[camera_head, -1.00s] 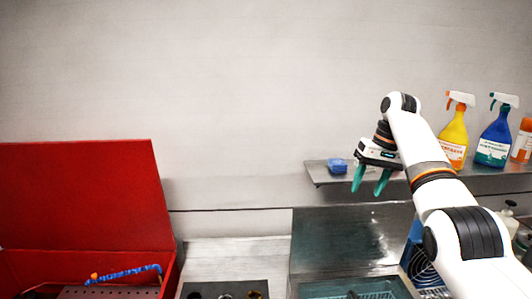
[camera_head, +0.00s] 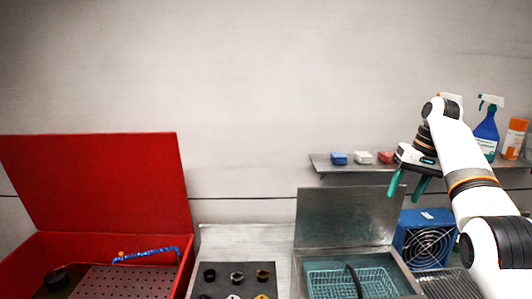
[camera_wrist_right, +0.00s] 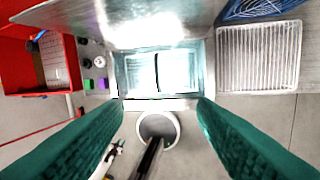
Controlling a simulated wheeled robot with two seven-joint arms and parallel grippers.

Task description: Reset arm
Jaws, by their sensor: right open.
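My right arm comes in from the right in the head view. Its gripper (camera_head: 408,186) hangs fingers down, in front of the shelf's lower edge and above the blue fan box. Its two green fingers are apart with nothing between them. In the right wrist view the open fingers (camera_wrist_right: 160,130) frame the metal basin (camera_wrist_right: 160,72) from above, at a distance. My left gripper does not show in either view.
A red open-lidded box (camera_head: 100,188) stands at left. A dark block with several rings (camera_head: 236,268) sits beside it. A wire basket (camera_head: 330,283) lies in the basin. The wall shelf (camera_head: 335,168) holds small blocks and bottles. A blue fan box (camera_head: 425,238) stands at right.

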